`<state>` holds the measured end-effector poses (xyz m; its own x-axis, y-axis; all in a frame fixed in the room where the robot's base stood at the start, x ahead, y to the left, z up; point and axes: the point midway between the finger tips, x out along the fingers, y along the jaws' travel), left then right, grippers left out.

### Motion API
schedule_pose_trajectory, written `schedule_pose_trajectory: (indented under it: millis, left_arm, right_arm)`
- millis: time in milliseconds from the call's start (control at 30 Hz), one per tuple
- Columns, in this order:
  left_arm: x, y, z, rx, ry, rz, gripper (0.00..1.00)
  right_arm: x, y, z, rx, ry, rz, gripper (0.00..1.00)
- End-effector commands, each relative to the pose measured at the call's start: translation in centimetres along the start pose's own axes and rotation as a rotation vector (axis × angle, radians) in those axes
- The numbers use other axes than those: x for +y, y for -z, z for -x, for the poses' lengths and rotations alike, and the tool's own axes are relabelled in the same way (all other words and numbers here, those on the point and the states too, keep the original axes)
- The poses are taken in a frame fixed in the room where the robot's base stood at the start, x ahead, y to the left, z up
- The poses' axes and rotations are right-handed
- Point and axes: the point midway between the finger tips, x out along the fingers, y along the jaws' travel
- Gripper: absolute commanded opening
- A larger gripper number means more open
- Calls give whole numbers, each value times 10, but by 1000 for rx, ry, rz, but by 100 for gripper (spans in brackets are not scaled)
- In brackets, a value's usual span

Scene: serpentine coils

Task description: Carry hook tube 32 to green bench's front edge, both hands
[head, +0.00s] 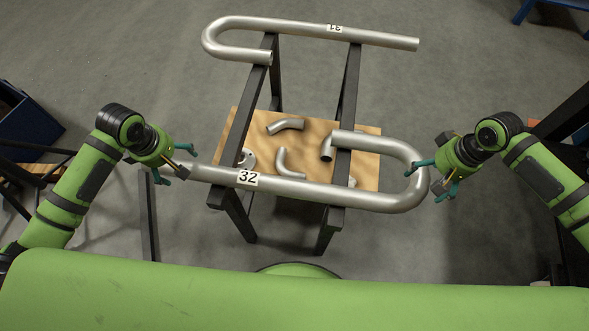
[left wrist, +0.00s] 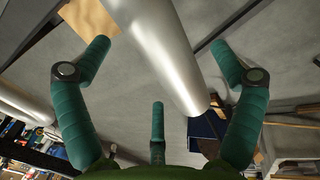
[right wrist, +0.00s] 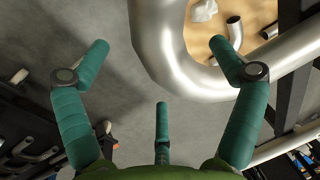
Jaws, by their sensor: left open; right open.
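Hook tube 32 (head: 300,190) is a silver J-shaped pipe with a white "32" label (head: 247,178). It rests across two dark rails, its bend at the right and its long straight leg toward me. My left gripper (head: 183,163) is open at the tube's straight left end; in the left wrist view that end (left wrist: 165,50) lies between its spread teal fingers. My right gripper (head: 436,178) is open at the outside of the bend; in the right wrist view the bend (right wrist: 190,75) shows between and beyond its fingers. Neither gripper is shut on the tube. I cannot make out the green bench for certain.
Hook tube 31 (head: 315,30) lies across the far ends of the same dark rails (head: 347,85). Below them a wooden board (head: 310,130) holds several short bent pipes. A blue bin (head: 25,120) stands at the far left.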

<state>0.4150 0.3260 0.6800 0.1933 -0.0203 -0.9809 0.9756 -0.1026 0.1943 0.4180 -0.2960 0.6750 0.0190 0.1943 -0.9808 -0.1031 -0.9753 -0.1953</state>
Motion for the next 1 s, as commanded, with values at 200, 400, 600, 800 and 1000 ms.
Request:
schedule_pose_trajectory:
  millis: [200, 400, 600, 800, 1000]
  left_arm:
    - [0, 0, -18, 0, -1, 0, 93]
    - [0, 0, -19, 0, -1, -1, 93]
    - [0, 0, -19, 0, -1, -1, 53]
    - [0, 0, -19, 0, 0, -1, 7]
    - [2, 0, -17, 1, -6, -1, 7]
  right_arm:
    - [0, 0, -18, 1, 1, 0, 94]
    - [0, 0, -19, 2, 0, 0, 94]
    - [0, 0, -19, 2, 0, 0, 54]
    - [0, 0, -19, 1, 0, 3, 7]
    - [-1, 2, -17, 5, 1, 6, 7]
